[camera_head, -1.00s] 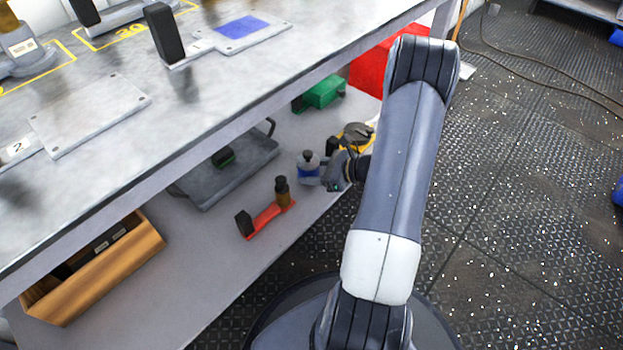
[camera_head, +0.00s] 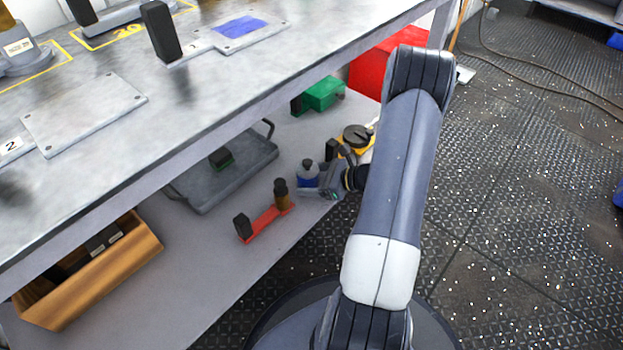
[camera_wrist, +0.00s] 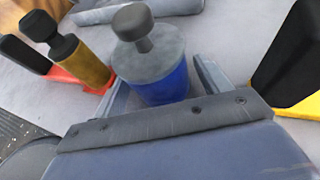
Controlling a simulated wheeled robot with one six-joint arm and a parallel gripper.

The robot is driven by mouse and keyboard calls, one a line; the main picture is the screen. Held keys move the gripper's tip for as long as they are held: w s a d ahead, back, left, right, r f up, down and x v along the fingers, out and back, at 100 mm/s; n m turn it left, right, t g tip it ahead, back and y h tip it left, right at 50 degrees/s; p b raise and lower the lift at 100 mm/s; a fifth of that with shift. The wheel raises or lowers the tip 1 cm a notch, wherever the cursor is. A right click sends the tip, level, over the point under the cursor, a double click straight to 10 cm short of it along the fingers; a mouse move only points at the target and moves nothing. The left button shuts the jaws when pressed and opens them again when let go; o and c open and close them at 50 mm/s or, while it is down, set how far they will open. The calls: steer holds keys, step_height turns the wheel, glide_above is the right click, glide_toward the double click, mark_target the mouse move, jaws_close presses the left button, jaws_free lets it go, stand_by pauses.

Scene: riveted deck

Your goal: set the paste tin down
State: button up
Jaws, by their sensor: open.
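The paste tin, taken to be the blue and grey round tin with a dark knob on its lid, stands upright on the lower shelf (camera_head: 225,255). The tin (camera_head: 307,176) also shows in the wrist view (camera_wrist: 155,62). My gripper (camera_head: 312,190) is low at the shelf beside the tin. In the wrist view its open fingers (camera_wrist: 155,95) lie on either side of the tin's blue lower part, with a gap visible at the right finger. The tin's base is hidden by the gripper body.
A red holder (camera_head: 268,222) with a brown bottle (camera_head: 281,192) stands left of the tin. A yellow-based item (camera_head: 357,138) is close behind my gripper. A grey tray (camera_head: 225,172), green box (camera_head: 323,93) and wooden crate (camera_head: 95,270) share the shelf. The bench top (camera_head: 200,110) overhangs it.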

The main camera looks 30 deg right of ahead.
mark_target(313, 171)
steer(key=shift+r, duration=0.2)
steer(key=p+v, duration=0.4)
steer(key=v, duration=0.8)
steer(key=shift+w+f, duration=0.1)
steer(key=b+x, duration=0.4)
steer(key=x, duration=0.7)
steer(key=shift+a+f, duration=0.15)
steer(key=shift+f, duration=0.1)
steer(key=shift+w+a, duration=0.2)
steer(key=shift+w, duration=0.15)
steer(key=shift+s+r+p, duration=0.1)
steer(key=shift+r+p, duration=0.8)
steer(key=shift+r, duration=1.05)
steer(key=shift+f, duration=0.15)
